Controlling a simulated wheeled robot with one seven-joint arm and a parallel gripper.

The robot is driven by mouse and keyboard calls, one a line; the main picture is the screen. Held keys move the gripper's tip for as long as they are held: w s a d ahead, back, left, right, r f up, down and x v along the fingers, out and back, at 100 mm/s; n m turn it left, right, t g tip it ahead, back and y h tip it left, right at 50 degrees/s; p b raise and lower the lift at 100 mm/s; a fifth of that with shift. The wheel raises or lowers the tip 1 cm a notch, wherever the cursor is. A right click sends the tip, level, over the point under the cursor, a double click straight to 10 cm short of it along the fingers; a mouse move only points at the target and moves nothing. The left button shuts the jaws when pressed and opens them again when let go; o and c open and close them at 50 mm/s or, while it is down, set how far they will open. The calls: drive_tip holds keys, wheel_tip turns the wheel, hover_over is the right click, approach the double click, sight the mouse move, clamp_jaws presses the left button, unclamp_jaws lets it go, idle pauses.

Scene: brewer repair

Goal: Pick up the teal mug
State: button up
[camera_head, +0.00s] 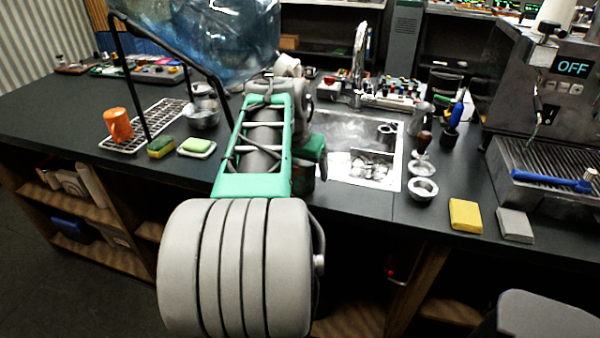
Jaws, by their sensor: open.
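I cannot make out a teal mug for sure in the head view. My own grey and green arm reaches forward over the counter (70,120) and covers its middle, just left of the sink. A small dark green part shows at the arm's right side, and I cannot tell whether it belongs to the arm. My gripper's fingers are hidden behind the arm. An orange cup (118,125) stands on a white drying rack (150,128) at the left.
A sink (350,135) lies right of my arm. Two sponges (161,147) (197,146) sit left of it. A yellow block (465,215), a grey block (515,225) and an espresso machine (545,85) reading OFF are at the right. A big blue bottle (225,40) stands behind.

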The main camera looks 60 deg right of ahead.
drive_tip(key=shift+c, duration=0.5)
drive_tip(key=shift+r, duration=0.1)
drive_tip(key=c, duration=1.4)
